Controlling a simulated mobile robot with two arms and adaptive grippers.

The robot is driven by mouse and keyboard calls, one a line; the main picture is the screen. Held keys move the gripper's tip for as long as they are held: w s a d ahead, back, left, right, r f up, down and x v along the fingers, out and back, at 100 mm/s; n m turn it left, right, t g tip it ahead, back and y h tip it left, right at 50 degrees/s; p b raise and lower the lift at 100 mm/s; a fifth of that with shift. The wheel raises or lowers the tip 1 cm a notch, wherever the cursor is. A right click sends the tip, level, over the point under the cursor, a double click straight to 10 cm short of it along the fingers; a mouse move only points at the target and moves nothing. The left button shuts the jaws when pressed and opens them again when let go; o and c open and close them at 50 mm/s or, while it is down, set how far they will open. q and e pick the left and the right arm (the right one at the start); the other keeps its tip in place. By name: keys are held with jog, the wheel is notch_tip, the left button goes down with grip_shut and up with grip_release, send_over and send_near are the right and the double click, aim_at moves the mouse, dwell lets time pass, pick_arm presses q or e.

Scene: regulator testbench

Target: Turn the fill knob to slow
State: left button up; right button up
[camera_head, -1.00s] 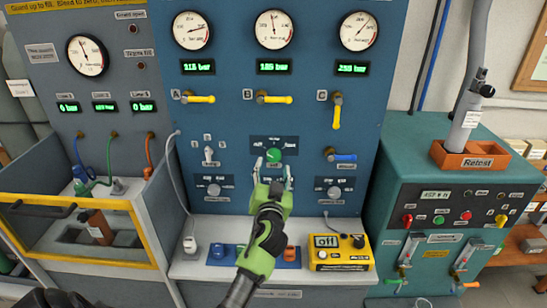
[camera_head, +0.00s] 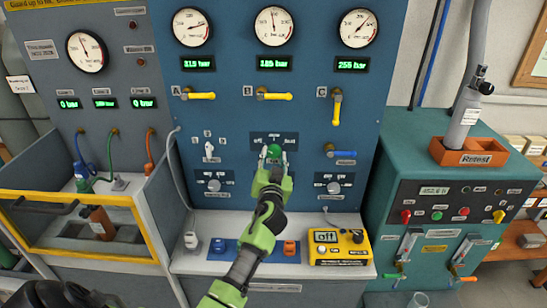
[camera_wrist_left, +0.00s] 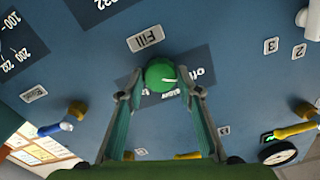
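The green fill knob (camera_head: 274,151) sits in the middle of the blue panel, on a dark label plate (camera_head: 287,138). In the left wrist view the round knob (camera_wrist_left: 160,74) shows upside down below the "Fill" label (camera_wrist_left: 146,39). A small pale mark on it lies on the side of the "off" lettering. My left gripper (camera_head: 272,162) is at the knob. In the left wrist view its two fingers (camera_wrist_left: 160,88) stand on either side of the knob, apart, with narrow gaps seeming to remain. Contact is hard to tell.
Yellow valve handles A (camera_head: 200,96), B (camera_head: 273,96) and C (camera_head: 337,108) are above the knob. A blue-handled valve (camera_head: 341,154) is to its right, and two grey knobs (camera_head: 214,186) (camera_head: 334,187) are lower down. A yellow meter (camera_head: 340,246) stands on the ledge below.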

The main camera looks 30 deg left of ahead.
pick_arm(q)
jog(key=shift+m, duration=1.4)
jog(key=m, duration=0.2)
jog(key=shift+m, duration=0.4)
jog(key=m, duration=0.6)
jog(key=o, duration=1.1)
